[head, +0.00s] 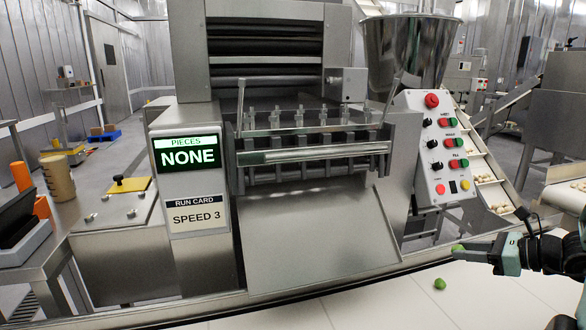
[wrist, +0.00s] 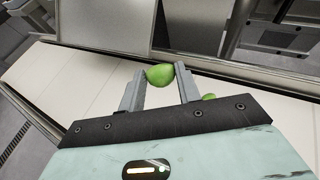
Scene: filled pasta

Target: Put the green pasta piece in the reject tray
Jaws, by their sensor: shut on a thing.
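My gripper (head: 472,254) is at the right of the head view, above the white belt, with its jaws shut on a green pasta piece (head: 457,248). In the wrist view this green piece (wrist: 160,75) sits between the two fingertips (wrist: 159,80). A second green piece (head: 440,284) lies on the belt just below my gripper. It also shows in the wrist view (wrist: 208,97), beside the right finger and partly hidden by the gripper body. I cannot identify a reject tray in either view.
The white belt (head: 380,305) runs along the front, mostly clear. Behind it stands the pasta machine with a sloping metal chute (head: 310,235), a display (head: 187,155) reading "PIECES NONE", and a button panel (head: 440,150). A grey-and-black bin (head: 22,242) is at far left.

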